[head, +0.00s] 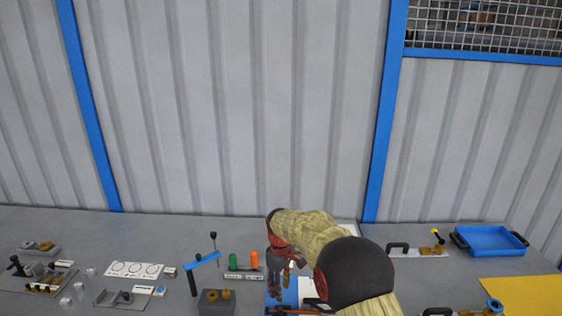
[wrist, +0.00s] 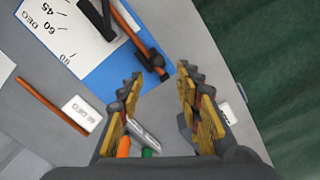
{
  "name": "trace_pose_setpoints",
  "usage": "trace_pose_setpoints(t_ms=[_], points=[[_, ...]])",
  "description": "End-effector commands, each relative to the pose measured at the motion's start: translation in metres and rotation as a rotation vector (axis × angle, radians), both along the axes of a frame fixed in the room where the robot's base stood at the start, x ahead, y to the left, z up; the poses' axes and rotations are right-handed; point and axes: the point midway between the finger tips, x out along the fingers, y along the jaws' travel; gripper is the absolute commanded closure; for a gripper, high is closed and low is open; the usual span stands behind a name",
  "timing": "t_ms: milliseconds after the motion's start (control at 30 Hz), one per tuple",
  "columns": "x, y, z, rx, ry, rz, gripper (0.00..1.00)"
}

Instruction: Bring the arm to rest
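My arm (head: 315,235) reaches over the grey workbench (head: 130,235) in the head view, bent, with its end pointing down. My gripper (head: 279,290) is above the bench near a blue board. In the wrist view my gripper (wrist: 160,76) has its two yellow-and-dark fingers apart, with nothing held between them. Below the fingers are the blue board (wrist: 115,72) with a white angle scale (wrist: 62,32) and an orange-handled tool (wrist: 135,30). The arm hides part of the bench behind it.
Close to the gripper stand green (head: 233,260) and orange (head: 254,259) cylinders and a blue-topped stand (head: 203,260). A blue tray (head: 490,240), a yellow sheet (head: 525,294) and a black-handled fixture (head: 415,250) lie to the right. A corrugated wall (head: 240,110) closes the back.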

Motion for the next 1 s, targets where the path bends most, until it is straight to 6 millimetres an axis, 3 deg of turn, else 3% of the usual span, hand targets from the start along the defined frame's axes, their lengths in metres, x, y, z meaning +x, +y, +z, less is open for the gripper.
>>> trace_pose_setpoints(t_ms=[33, 67, 267, 467, 700, 1000], points=[[-0.016, -0.004, -0.014, -0.010, 0.030, -0.043, 0.65], [-0.022, -0.006, -0.017, -0.014, 0.039, -0.069, 0.65], [-0.066, -0.024, -0.001, -0.025, 0.055, -0.229, 0.65], [-0.114, -0.051, 0.035, -0.021, 0.034, -0.390, 0.65], [-0.187, -0.092, 0.088, 0.008, -0.028, -0.587, 0.65], [-0.280, -0.135, 0.130, 0.067, -0.130, -0.769, 0.65]])
